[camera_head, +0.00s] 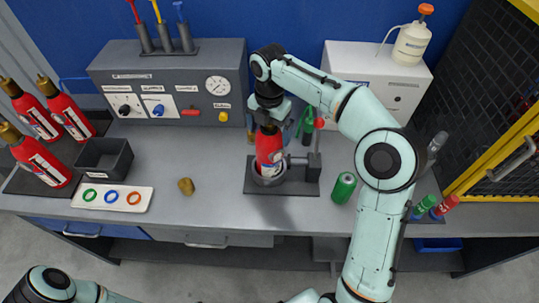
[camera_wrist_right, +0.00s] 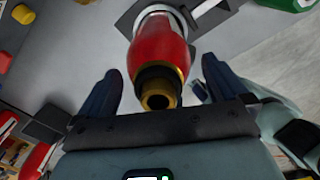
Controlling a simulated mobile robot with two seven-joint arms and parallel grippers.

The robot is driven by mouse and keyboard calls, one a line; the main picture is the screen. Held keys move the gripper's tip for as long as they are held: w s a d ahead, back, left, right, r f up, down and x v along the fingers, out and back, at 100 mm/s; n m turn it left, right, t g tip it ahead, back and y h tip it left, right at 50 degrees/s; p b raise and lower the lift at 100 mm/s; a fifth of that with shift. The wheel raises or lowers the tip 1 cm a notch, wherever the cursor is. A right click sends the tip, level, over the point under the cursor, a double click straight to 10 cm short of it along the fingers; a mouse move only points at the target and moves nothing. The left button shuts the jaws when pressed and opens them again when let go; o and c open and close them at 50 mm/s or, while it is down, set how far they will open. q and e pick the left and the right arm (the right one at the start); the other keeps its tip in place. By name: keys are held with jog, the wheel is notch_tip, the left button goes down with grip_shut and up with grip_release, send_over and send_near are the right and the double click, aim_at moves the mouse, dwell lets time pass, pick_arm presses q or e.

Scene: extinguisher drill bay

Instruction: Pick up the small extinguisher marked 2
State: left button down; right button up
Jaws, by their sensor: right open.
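A red extinguisher (camera_head: 269,150) stands upright in a round holder on a dark plate at the middle of the bench. My right gripper (camera_head: 268,116) is over its top, jaws open. In the right wrist view the fingers of my right gripper (camera_wrist_right: 159,72) are on either side of the extinguisher's brass neck (camera_wrist_right: 158,95), with gaps showing. The red body (camera_wrist_right: 158,45) extends beyond them. More red extinguishers stand at the left: rear (camera_head: 70,118), middle (camera_head: 36,117) and front (camera_head: 41,162). I cannot read a number on any. My left gripper is out of view.
A grey panel (camera_head: 172,100) with a gauge and a white box (camera_head: 375,70) stand behind. A green can (camera_head: 343,188) is right of the holder. A black bin (camera_head: 104,160), ring tray (camera_head: 112,197) and brown lump (camera_head: 186,186) are left. A yellow-framed mesh (camera_head: 490,130) bounds the right.

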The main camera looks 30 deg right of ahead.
jog(key=shift+w, duration=0.15)
jog(key=shift+c, duration=0.7)
jog(key=shift+r, duration=0.1)
grip_shut()
